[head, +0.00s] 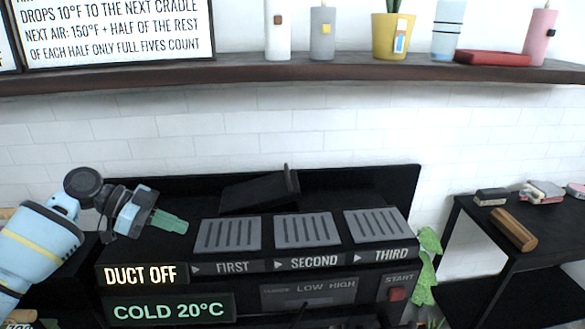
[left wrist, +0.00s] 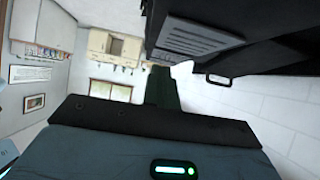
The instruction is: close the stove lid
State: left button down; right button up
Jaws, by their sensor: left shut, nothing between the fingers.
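The black stove (head: 250,248) has three grey slotted plates on top, labelled FIRST, SECOND and THIRD. Behind them a dark plate (head: 255,192) with a small upright piece at its right end is tilted up against the black back panel (head: 370,185). It looks like the lid, but I cannot be sure. My left gripper (head: 172,222) is shut and empty, left of the FIRST plate (head: 228,234), apart from the tilted plate. In the left wrist view its closed fingers (left wrist: 162,88) point toward the room, beside a grey slotted plate (left wrist: 195,40) and a black loop handle (left wrist: 218,80). My right gripper is not in view.
A shelf (head: 240,77) with a yellow pot (head: 393,38) and bottles runs along the wall above. A black side table (head: 470,225) holding a wooden block (head: 513,229) stands at right. A red START button (head: 397,294) is on the stove front. Space above the plates is clear.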

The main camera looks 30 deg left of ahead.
aim_at(283, 188)
jog(key=i, duration=1)
